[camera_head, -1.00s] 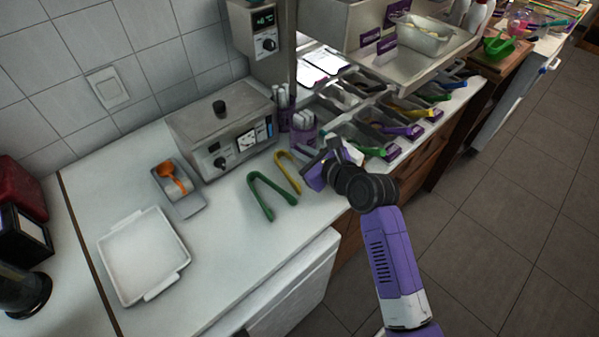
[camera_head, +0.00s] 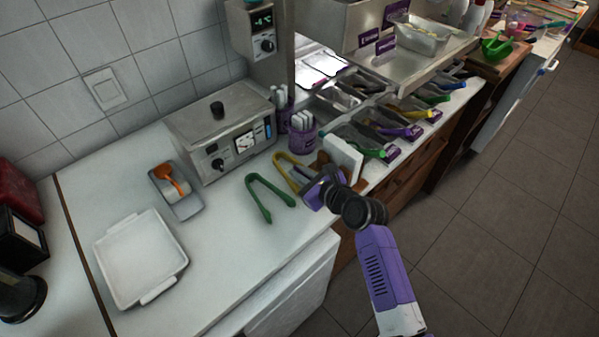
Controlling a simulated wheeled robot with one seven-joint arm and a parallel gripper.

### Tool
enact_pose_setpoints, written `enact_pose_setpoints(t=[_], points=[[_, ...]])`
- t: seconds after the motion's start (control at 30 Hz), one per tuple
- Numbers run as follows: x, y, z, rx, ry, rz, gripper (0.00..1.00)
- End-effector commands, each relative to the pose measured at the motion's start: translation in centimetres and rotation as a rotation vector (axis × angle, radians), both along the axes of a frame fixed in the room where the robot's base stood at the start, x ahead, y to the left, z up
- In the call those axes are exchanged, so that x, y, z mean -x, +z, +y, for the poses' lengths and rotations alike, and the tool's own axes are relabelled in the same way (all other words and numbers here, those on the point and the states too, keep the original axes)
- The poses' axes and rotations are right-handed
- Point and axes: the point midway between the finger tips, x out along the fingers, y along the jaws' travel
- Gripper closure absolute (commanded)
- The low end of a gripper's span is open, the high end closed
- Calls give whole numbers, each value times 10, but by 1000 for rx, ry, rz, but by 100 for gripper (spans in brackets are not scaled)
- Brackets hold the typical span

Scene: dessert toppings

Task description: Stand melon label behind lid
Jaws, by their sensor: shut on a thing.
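My gripper (camera_head: 318,188) is low over the front edge of the counter, beside the yellow tongs. It is shut on a small purple piece (camera_head: 311,196), which looks like the melon label; its writing cannot be read. The fingertips are partly hidden by the wrist. A white upright panel (camera_head: 344,157) stands just behind and right of my gripper, with a brown piece beside it; it may be the lid. A flat white tray-like piece with end tabs (camera_head: 140,258) lies at the left of the counter, and I cannot tell whether that is the lid instead.
Green tongs (camera_head: 268,200) and yellow tongs (camera_head: 287,170) lie left of my gripper. A warmer box (camera_head: 215,135), a purple cup of white sticks (camera_head: 302,132) and topping bins (camera_head: 375,132) stand behind.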

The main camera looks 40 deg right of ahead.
Motion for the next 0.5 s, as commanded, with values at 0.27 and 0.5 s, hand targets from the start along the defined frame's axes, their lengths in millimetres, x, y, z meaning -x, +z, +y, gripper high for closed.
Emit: enact_pose_setpoints(t=[0.27, 0.5], points=[[0, -1, 0, 0, 0, 0, 82], [3, 3, 0, -1, 0, 0, 82]])
